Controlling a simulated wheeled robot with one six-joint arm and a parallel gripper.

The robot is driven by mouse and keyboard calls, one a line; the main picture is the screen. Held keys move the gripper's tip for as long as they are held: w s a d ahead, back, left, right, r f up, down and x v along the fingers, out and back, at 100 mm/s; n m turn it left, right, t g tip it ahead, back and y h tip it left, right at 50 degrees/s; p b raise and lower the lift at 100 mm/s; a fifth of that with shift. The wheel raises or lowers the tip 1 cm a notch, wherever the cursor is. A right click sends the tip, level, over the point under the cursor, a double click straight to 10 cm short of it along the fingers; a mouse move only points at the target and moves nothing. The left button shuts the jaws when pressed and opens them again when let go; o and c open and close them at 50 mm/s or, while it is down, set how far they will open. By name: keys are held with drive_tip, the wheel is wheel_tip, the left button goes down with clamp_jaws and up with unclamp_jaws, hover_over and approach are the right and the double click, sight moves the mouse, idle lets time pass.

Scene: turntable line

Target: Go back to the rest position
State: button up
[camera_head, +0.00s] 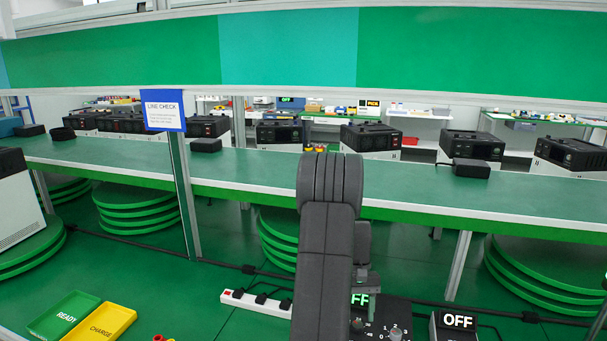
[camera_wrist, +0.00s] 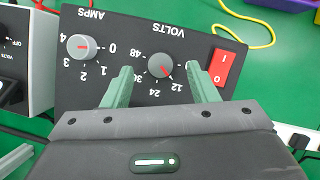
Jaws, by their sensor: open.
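My gripper (camera_wrist: 157,69) is open, its two pale green fingers apart and empty over a black control panel (camera_wrist: 110,28) in the wrist view. The panel appears upside down there. It has a VOLTS knob (camera_wrist: 160,65) between the fingertips, with its red mark toward the 12 side, an AMPS knob (camera_wrist: 81,47) at left and a red rocker switch (camera_wrist: 223,68) beside the right finger. Whether a finger touches the panel I cannot tell. In the head view my arm hides much of the panel (camera_head: 378,327), and a green OFF display shows beside the arm.
A white power strip (camera_head: 256,303) lies left of my arm; a second box with an OFF display (camera_head: 458,321) stands right. Green READY (camera_head: 64,316) and yellow CHARGE (camera_head: 107,323) trays lie at lower left. A post with a LINE CHECK sign (camera_head: 162,110) stands behind.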

drive_tip(key=b+v, duration=0.1)
drive_tip(key=v, duration=1)
drive_tip(key=p+x, duration=0.1)
drive_tip(key=x, duration=1.2)
drive_tip(key=shift+s+f+p, duration=0.15)
drive_tip(key=shift+s+p, duration=0.05)
drive_tip(key=shift+p, duration=0.1)
drive_tip(key=shift+w+n, duration=0.1)
drive_tip(key=shift+n, duration=0.5)
drive_tip(key=n+h, duration=0.1)
drive_tip(key=n, duration=0.1)
drive_tip(key=shift+a+n, duration=0.15)
drive_tip(key=shift+n, duration=0.15)
drive_tip(key=n+h, duration=0.1)
drive_tip(key=n, duration=0.2)
drive_tip(key=n+t+h+p, duration=0.1)
drive_tip(key=n, duration=0.2)
drive_tip(key=shift+a+t, duration=0.1)
drive_tip(key=shift+t, duration=0.2)
drive_tip(key=b+v, duration=0.1)
drive_tip(key=v, duration=1.2)
drive_tip(key=shift+a, duration=0.15)
